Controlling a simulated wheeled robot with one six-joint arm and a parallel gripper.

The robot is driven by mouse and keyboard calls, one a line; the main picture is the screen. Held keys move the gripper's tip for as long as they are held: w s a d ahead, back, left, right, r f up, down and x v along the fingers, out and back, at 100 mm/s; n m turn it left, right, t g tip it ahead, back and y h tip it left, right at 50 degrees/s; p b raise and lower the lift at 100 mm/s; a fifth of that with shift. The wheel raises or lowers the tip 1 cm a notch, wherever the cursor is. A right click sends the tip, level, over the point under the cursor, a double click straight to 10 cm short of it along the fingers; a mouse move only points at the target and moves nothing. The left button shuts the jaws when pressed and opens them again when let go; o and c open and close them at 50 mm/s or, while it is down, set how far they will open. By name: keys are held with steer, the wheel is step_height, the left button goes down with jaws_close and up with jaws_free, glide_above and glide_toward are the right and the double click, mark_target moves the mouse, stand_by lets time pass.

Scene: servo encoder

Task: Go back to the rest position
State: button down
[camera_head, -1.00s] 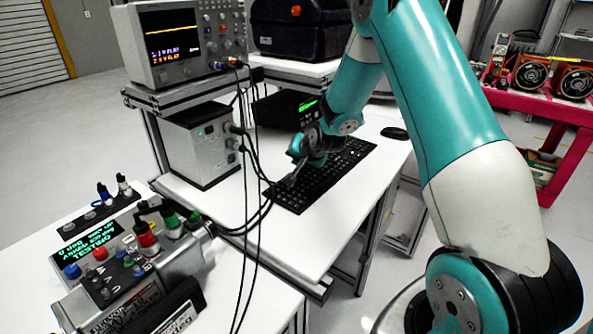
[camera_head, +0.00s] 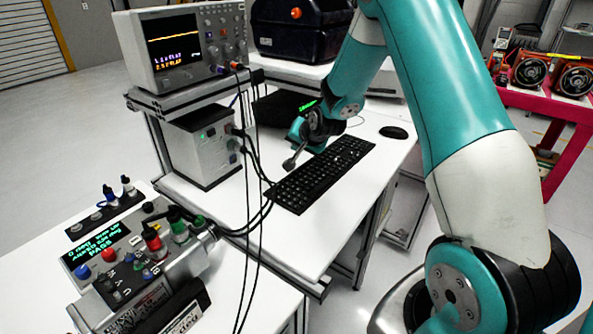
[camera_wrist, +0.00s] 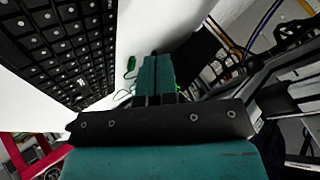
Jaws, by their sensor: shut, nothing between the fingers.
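My gripper (camera_head: 291,163) is at the end of the teal and white arm, in the head view over the white desk, just left of the black keyboard (camera_head: 322,174). Its fingers are shut and empty, and look apart from the keys. In the wrist view the teal fingers (camera_wrist: 154,75) lie together in the middle, with the keyboard (camera_wrist: 60,45) at the upper left.
An oscilloscope (camera_head: 190,45) sits on a shelf above a grey box (camera_head: 200,148), left of my gripper. Black cables (camera_head: 252,190) hang between them and the tester. A mouse (camera_head: 394,132) lies right of the keyboard. A red cart (camera_head: 560,107) stands at the right.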

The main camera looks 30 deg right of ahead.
steer(key=shift+a+r, duration=0.1)
stand_by(0.4)
steer(key=s+a+r+n+g+y, duration=0.2)
steer(key=s+a+r+n, duration=0.25)
steer(key=a, duration=0.45)
steer(key=s+a+r+n+g+y, duration=0.1)
steer(key=s+a+r+n+y, duration=0.15)
steer(key=s+a+r, duration=0.5)
steer(key=s+a+r+n+g, duration=0.1)
steer(key=s+a+n+g, duration=0.1)
steer(key=s, duration=0.6)
steer(key=s+a+r+n+g, duration=0.1)
steer(key=s+a+n, duration=0.3)
steer(key=s, duration=0.4)
steer(key=s+a+r+n+g, duration=0.2)
steer(key=s+a+n+g, duration=0.1)
steer(key=s, duration=0.4)
steer(key=shift+s+a+n, duration=0.4)
steer(key=shift+a+n, duration=0.1)
